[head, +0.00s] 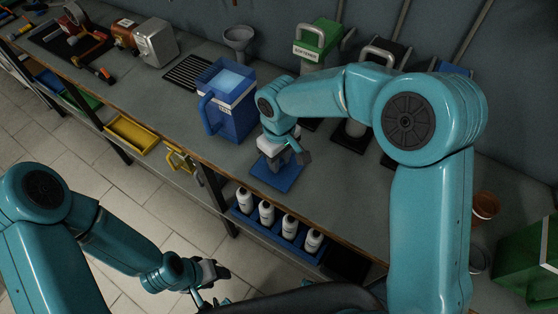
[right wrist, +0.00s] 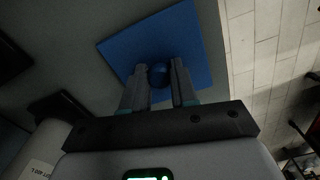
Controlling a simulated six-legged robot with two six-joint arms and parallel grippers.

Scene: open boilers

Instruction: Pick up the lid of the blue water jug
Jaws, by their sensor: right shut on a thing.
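The blue water jug (head: 230,118) stands upright on the workbench with its top open and pale blue water inside. Its lid (head: 282,182) is a flat blue square at the bench's front part, right of the jug. In the right wrist view the lid (right wrist: 190,40) has a round blue knob (right wrist: 158,72) at its middle. My right gripper (head: 285,160) is over the lid, its fingers shut on the knob from both sides. Whether the lid touches the bench is hard to tell. My left gripper (head: 218,274) hangs low over the floor, away from the bench; its jaw opening is unclear.
Several white bottles (head: 266,212) sit in a blue tray below the bench edge. The bench (head: 335,205) right of the lid is clear.

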